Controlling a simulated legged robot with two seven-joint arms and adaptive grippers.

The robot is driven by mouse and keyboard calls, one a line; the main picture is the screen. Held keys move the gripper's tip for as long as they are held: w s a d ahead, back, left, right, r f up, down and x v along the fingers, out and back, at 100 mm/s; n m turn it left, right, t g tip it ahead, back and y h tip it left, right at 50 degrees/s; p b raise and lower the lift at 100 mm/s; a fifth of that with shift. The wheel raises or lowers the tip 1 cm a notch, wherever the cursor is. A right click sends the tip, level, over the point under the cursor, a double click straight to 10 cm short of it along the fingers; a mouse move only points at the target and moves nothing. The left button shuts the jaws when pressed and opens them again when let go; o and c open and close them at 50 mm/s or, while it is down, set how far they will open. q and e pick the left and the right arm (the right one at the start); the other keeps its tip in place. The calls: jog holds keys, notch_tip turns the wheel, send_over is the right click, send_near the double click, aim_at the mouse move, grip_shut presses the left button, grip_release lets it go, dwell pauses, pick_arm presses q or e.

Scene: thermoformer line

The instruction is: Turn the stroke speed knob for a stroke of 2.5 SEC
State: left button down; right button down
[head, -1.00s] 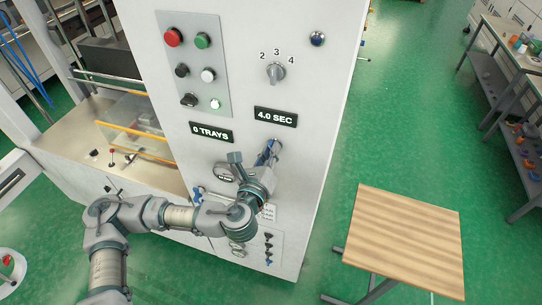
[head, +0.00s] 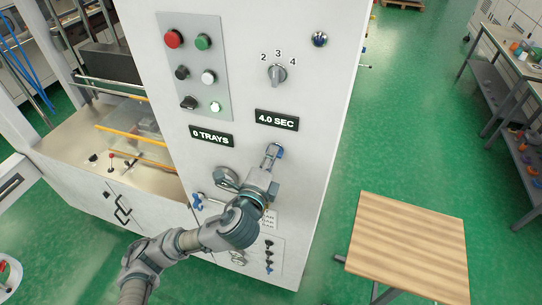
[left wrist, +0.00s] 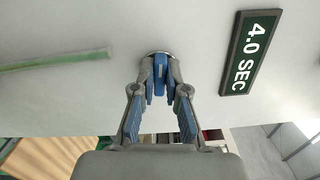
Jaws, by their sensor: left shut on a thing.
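The stroke display (head: 277,120) on the white machine panel reads 4.0 SEC; it also shows sideways in the left wrist view (left wrist: 250,53). My left gripper (head: 273,153) is at the panel just below this display. In the left wrist view its fingers (left wrist: 160,88) are closed around a small blue knob (left wrist: 160,72) with a round metal base (left wrist: 157,54) on the panel. In the head view the gripper mostly hides this knob. I cannot read any pointer position on it. My right gripper is in neither view.
A grey selector marked 2, 3, 4 (head: 277,74) and a blue button (head: 320,39) sit above the display. A button plate (head: 196,70) and a 0 TRAYS display (head: 211,136) are to the left. A wooden-topped table (head: 405,245) stands at right, with green floor between.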

pick_arm(q)
jog(key=n, duration=0.4)
jog(key=shift+f+p, duration=0.1)
jog(key=shift+p, duration=0.25)
dwell(0.3)
